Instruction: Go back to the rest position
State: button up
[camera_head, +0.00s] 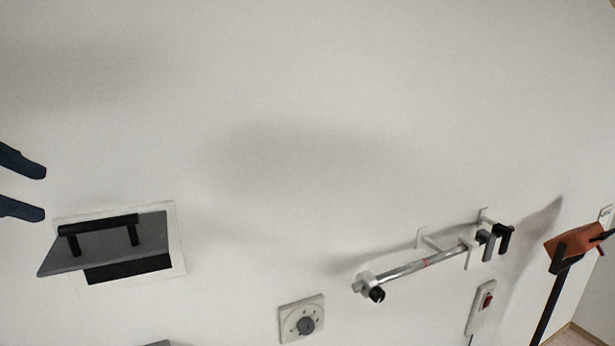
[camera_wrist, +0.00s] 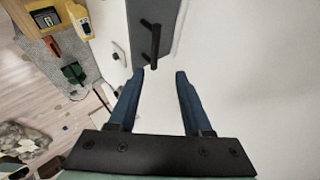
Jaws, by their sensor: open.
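My gripper (camera_head: 38,188) shows at the left edge of the head view as two dark blue fingers, spread apart with nothing between them. In the wrist view my gripper (camera_wrist: 162,75) is also open and empty. A grey hinged flap with a black bar handle (camera_head: 100,228) tilts out from a white frame (camera_head: 176,240) on the wall, with a dark opening below it. The gripper is above and left of this handle in the head view. In the wrist view the handle (camera_wrist: 152,44) lies just beyond the fingertips, apart from them as far as I can tell.
A metal rod on wall brackets (camera_head: 420,265), a round dial (camera_head: 303,319) and a red switch (camera_head: 484,304) are at the lower right. An orange object on a dark stand (camera_head: 573,241) is at far right. A yellow device (camera_wrist: 78,18) sits on furniture. The upper wall is bare.

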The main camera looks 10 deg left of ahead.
jog(key=w+d+f+n+t+b, duration=0.1)
jog(key=w+d+n+t+b, duration=0.25)
jog(key=w+d, duration=0.45)
jog(key=w+d+f+n+t+b, duration=0.1)
jog(key=w+d+n+t+b, duration=0.3)
jog(key=d, duration=0.8)
jog(key=s+d+r+n+t+b, duration=0.1)
jog(key=s+d+n+t+b, duration=0.1)
jog(key=s+d+t, duration=0.3)
jog(key=s+d+r+n+t+b, duration=0.1)
jog(key=s+d+r+n+t, duration=0.1)
jog(key=s+d+t, duration=0.3)
jog(key=s+d+n, duration=0.1)
jog(key=s+d, duration=0.3)
jog(key=shift+s+d+r+h+b, duration=0.2)
jog(key=shift+s+d+h+b, duration=0.1)
jog(key=shift+s+d+b, duration=0.1)
